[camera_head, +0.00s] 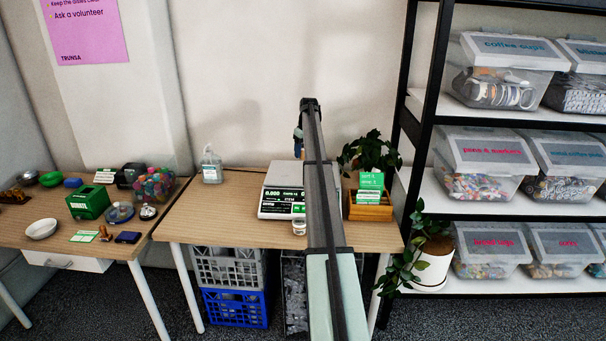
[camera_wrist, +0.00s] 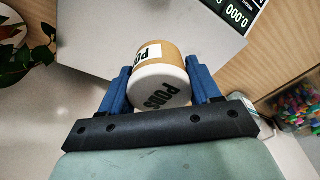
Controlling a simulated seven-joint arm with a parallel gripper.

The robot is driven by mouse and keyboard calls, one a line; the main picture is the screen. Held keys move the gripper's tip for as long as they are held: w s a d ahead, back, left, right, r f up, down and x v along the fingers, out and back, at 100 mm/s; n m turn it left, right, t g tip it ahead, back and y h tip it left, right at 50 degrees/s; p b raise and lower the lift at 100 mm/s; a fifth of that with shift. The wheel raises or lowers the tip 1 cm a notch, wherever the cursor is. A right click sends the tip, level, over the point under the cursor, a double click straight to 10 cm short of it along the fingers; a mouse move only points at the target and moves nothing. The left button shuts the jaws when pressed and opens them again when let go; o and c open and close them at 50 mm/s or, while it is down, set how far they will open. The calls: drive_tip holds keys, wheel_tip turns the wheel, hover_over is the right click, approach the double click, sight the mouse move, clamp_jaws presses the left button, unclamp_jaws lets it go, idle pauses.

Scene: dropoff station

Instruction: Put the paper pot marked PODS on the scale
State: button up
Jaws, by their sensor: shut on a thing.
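The paper pot marked PODS (camera_wrist: 165,78) is tan with a white end and dark lettering in the wrist view. My gripper (camera_wrist: 160,70) is shut on it, with a blue finger on each side. The grey scale (camera_wrist: 92,36) lies behind the pot in that view. In the head view the scale (camera_head: 275,200) stands on the right-hand table and its display reads 0.000. My gripper (camera_head: 298,138) shows there only as a bit of blue above the scale; my arm hides the pot and the scale's right part.
A small clear jar (camera_head: 299,226) stands at the scale's front edge. A wooden card box (camera_head: 370,205) and a plant (camera_head: 370,152) stand right of the scale. A clear dispenser bottle (camera_head: 211,167) stands back left. The tabletop left of the scale (camera_head: 225,215) is clear.

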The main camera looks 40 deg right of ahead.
drive_tip(key=shift+f+n, duration=0.1)
drive_tip(key=shift+n, duration=0.2)
drive_tip(key=shift+f, duration=4.9)
drive_tip(key=shift+f, duration=0.1)
drive_tip(key=o, duration=1.1)
drive_tip(key=r, duration=0.4)
drive_tip(key=s+r, duration=0.1)
drive_tip(key=r, duration=0.7)
drive_tip(key=shift+s, duration=0.4)
